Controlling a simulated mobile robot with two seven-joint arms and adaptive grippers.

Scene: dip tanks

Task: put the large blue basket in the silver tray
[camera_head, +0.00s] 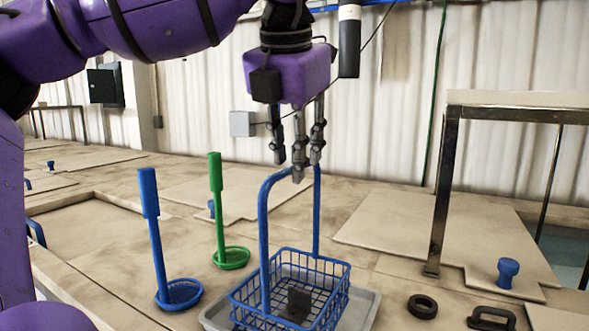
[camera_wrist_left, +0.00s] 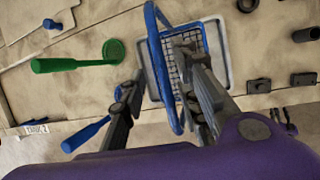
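The large blue basket (camera_head: 335,275), a wire basket with a tall arched handle, stands upright at the lower middle of the head view. The silver tray (camera_head: 366,306) shows around and under it; the basket appears to rest in the tray. A dark part (camera_head: 298,302) lies inside the basket. My left gripper (camera_head: 297,168) is just above the handle's top bar, with its fingers spread. In the left wrist view the basket handle (camera_wrist_left: 160,62) passes between the separated fingers; I cannot tell whether they touch it. My right gripper is not in view.
A blue dipper (camera_head: 180,293) and a green dipper (camera_head: 231,257) with upright handles stand to the left. A black ring (camera_head: 422,306), a dark handle (camera_head: 491,318) and a blue knob (camera_head: 508,272) lie right. A metal-legged stand (camera_head: 443,190) rises behind.

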